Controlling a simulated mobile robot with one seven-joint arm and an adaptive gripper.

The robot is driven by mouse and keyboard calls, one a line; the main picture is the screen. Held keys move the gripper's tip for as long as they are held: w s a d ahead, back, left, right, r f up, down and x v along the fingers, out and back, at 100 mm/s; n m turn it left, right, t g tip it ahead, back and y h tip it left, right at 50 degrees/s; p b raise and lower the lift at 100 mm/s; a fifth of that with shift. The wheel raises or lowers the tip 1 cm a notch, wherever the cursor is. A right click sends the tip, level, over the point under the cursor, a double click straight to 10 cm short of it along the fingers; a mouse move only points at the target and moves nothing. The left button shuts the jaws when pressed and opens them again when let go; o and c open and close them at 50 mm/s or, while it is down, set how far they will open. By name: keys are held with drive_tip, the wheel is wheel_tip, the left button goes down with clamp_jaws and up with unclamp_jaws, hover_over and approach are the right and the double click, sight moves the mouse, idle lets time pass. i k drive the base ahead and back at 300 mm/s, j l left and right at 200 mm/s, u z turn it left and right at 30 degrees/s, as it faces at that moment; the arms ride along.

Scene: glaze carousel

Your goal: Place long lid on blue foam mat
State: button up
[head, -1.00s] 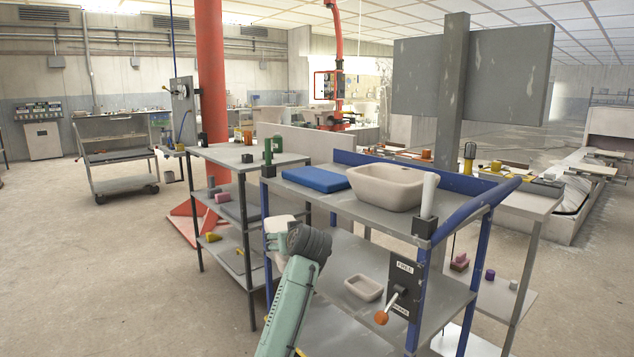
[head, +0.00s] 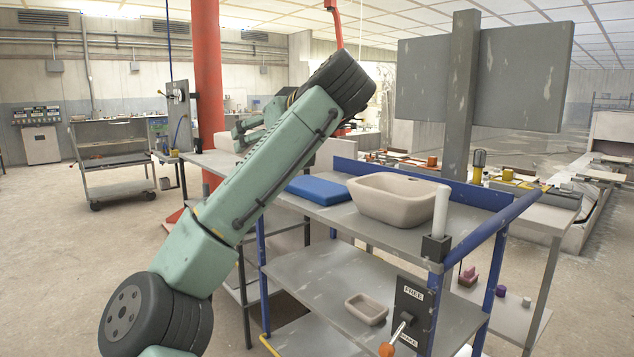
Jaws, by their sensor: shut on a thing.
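The blue foam mat (head: 320,188) lies flat on the top shelf of the blue-posted cart, left of a beige basin, and its top looks bare. My arm crosses in front of its left side. A pale green part of my wrist shows behind my forearm, left of the mat in the picture. I cannot make out the long lid in this view.
The beige basin (head: 395,197) stands right of the mat on the cart top. A white cylinder (head: 441,210) stands upright at the cart's front right corner, near a lever panel (head: 411,312). A small beige dish (head: 366,308) sits on the lower shelf. Floor at left is open.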

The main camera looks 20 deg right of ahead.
sight(299, 181)
drive_tip(key=i+l, duration=0.35)
drive_tip(key=i, duration=0.15)
drive_tip(key=i+l, duration=0.3)
drive_tip(key=i, duration=0.2)
drive_tip(key=i+l, duration=0.35)
drive_tip(key=i, duration=0.2)
